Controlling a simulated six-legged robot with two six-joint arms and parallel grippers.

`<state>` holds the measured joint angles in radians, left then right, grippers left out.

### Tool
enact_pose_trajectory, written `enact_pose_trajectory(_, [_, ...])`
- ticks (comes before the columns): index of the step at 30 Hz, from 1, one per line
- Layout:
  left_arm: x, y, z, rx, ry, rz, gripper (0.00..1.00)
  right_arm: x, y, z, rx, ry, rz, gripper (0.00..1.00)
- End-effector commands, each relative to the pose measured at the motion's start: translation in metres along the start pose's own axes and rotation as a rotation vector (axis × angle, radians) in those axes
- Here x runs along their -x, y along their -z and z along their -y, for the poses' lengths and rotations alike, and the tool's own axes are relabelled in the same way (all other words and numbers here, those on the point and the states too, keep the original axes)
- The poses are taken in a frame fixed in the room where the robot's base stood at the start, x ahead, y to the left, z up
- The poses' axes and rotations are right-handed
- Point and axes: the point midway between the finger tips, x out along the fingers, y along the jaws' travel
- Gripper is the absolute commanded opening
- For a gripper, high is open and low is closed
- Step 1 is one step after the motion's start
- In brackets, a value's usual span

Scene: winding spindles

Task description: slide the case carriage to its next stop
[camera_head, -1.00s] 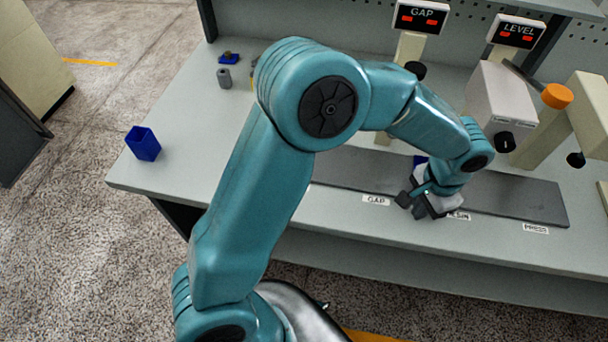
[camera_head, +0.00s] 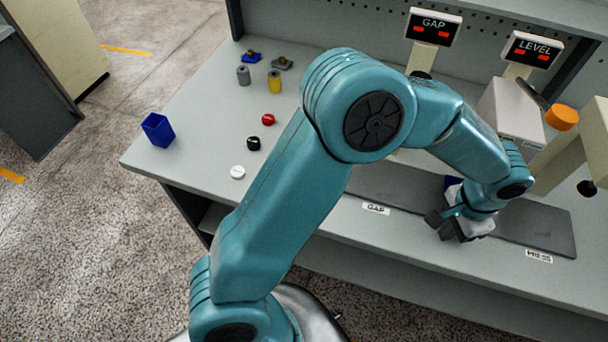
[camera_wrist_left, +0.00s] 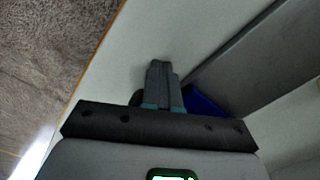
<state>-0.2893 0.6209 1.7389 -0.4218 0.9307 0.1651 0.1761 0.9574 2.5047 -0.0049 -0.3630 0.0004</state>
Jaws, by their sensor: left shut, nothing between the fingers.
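A dark grey track (camera_head: 395,187) runs along the bench front past the GAP label (camera_head: 376,208) and the PRESS label (camera_head: 538,256). A small part of a blue case (camera_head: 452,181) shows on the track behind my left gripper (camera_head: 447,226); the gripper and arm hide the rest and any carriage under it. The blue case also shows in the wrist view (camera_wrist_left: 203,105), just right of the fingers. My left gripper is shut and empty, low over the front of the track, close beside the case. I cannot tell whether they touch. My right gripper is out of view.
The GAP display (camera_head: 434,27) and LEVEL display (camera_head: 532,50) stand behind the track, near a grey station box (camera_head: 512,108) and an orange cap (camera_head: 562,117). A blue bin (camera_head: 158,130), spools and small discs sit on the left bench. The track's right end is clear.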

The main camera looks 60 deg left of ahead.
Motion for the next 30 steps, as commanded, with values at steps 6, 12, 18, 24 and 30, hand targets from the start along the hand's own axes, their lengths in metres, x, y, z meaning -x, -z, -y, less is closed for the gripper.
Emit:
enact_pose_trajectory(6, [0.001,-0.001,0.001,0.0,0.0,-0.002,0.0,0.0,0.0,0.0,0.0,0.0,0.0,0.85])
enact_pose_trajectory(12, [0.015,-0.002,0.002,0.0,0.0,-0.004,0.0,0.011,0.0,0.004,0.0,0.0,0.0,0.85])
enact_pose_trajectory(18, [0.038,-0.005,0.003,0.0,0.0,-0.003,0.0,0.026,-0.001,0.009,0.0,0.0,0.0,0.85])
enact_pose_trajectory(24, [0.06,-0.007,0.004,-0.001,0.001,-0.002,0.0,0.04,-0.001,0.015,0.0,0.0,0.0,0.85])
enact_pose_trajectory(30, [0.072,-0.009,0.005,-0.001,0.0,-0.001,0.0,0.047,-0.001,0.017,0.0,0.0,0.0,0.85])
